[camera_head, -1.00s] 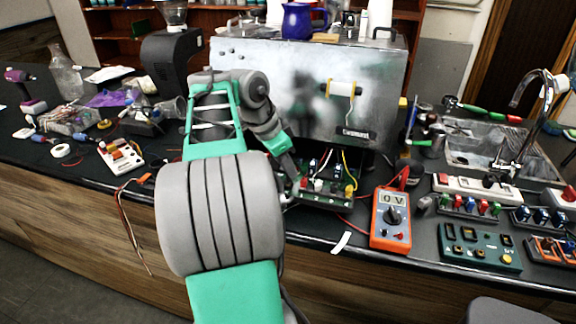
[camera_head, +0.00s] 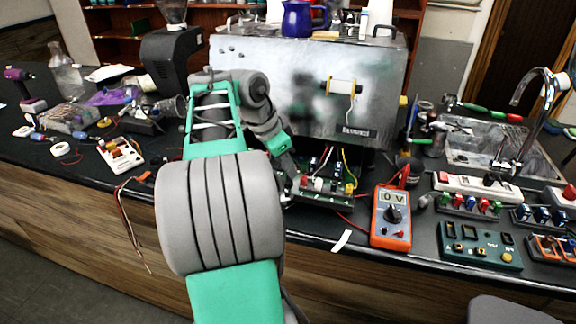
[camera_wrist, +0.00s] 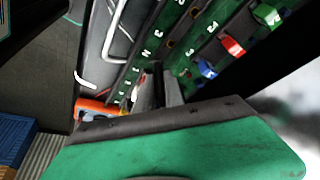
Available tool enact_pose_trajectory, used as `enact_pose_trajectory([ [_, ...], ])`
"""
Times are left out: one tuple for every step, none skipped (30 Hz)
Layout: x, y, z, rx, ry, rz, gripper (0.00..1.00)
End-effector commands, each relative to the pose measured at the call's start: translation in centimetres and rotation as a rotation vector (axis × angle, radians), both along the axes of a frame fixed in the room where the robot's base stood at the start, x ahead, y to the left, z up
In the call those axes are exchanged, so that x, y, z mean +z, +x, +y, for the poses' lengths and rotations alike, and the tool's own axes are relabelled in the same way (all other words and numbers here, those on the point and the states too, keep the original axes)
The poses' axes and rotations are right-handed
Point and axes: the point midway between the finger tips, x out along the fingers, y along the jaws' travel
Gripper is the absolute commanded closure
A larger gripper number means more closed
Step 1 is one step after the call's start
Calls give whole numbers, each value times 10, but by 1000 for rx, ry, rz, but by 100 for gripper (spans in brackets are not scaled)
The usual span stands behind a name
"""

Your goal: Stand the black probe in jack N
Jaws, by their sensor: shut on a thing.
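My gripper (camera_wrist: 159,88) is shut on a slim dark thing between its fingers, which I take to be the black probe; its tip is hard to make out. In the head view my gripper (camera_head: 291,180) is at the left end of the green circuit board (camera_head: 325,200) below the steel brewer. In the wrist view the fingers are over the board's green strip (camera_wrist: 172,58), close to the letter N marking (camera_wrist: 145,53). The opening of jack N is not clear, and I cannot tell whether the probe is in it.
An orange multimeter (camera_head: 391,219) reading 0 V stands right of the board. The steel brewer (camera_head: 300,85) rises close behind. Coloured parts in racks (camera_head: 470,205) and a green panel (camera_head: 480,246) are farther right.

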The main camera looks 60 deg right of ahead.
Motion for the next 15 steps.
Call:
enact_pose_trajectory([
  [0, 0, 0, 0, 0, 0, 100],
  [0, 0, 0, 0, -1, -1, 100],
  [0, 0, 0, 0, -1, -1, 100],
  [0, 0, 0, 0, -1, -1, 100],
  [0, 0, 0, 0, -1, -1, 100],
  [0, 0, 0, 0, -1, -1, 100],
  [0, 0, 0, 0, -1, -1, 100],
  [0, 0, 0, 0, -1, -1, 100],
  [0, 0, 0, 0, -1, -1, 85],
  [0, 0, 0, 0, -1, -1, 83],
  [0, 0, 0, -1, -1, -1, 80],
  [0, 0, 0, 0, -1, -1, 77],
  [0, 0, 0, 0, 0, 0, 74],
  [0, 0, 0, -1, 0, 0, 72],
  [-1, 0, 0, 0, 0, 0, 69],
])
